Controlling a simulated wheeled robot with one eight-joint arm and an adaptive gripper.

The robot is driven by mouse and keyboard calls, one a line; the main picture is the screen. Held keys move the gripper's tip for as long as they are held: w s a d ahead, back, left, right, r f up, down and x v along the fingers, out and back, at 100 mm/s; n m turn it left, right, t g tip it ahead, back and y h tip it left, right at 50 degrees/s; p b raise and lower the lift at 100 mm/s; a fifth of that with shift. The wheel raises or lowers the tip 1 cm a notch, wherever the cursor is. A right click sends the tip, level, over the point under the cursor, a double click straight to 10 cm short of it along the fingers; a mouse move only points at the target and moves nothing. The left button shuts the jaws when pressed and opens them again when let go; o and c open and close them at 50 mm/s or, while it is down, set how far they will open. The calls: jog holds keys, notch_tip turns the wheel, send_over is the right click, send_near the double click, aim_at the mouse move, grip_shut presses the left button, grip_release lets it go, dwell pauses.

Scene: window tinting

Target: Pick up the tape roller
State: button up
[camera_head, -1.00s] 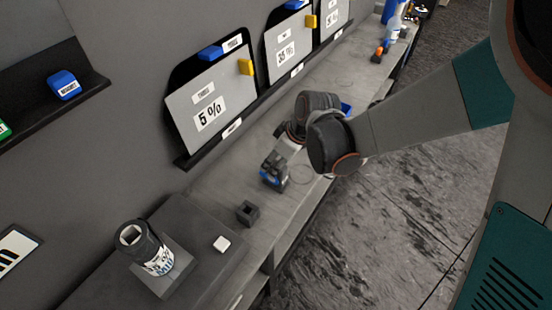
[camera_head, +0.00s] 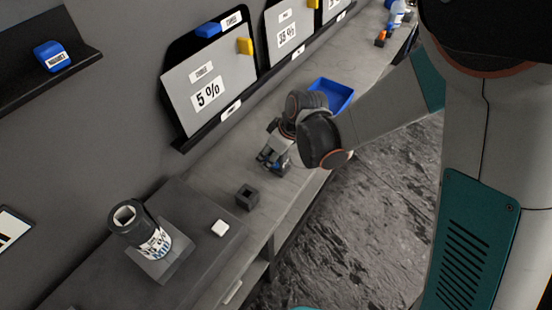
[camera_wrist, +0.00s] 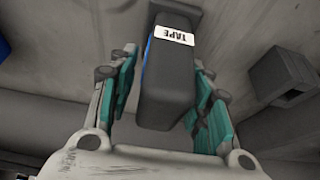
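The tape roller (camera_wrist: 172,70) is a dark, block-like thing with a white "TAPE" label and a blue edge on its left side in the wrist view. It lies between the two teal-padded fingers of my gripper (camera_wrist: 163,88). The fingers are apart, with a visible gap on the left side and little or none on the right, so my gripper looks open around it. In the head view my gripper (camera_head: 273,160) is low over the grey counter, and the roller is mostly hidden by it.
A small dark block with a square hole (camera_head: 247,197) stands nearby on the counter (camera_head: 213,178); it also shows in the wrist view (camera_wrist: 280,75). A blue tray (camera_head: 343,94) lies beyond my wrist. A dark cup-like holder (camera_head: 140,228) and a white piece (camera_head: 220,228) are nearer. Sample panels (camera_head: 211,87) line the wall.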

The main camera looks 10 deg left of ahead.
grip_shut()
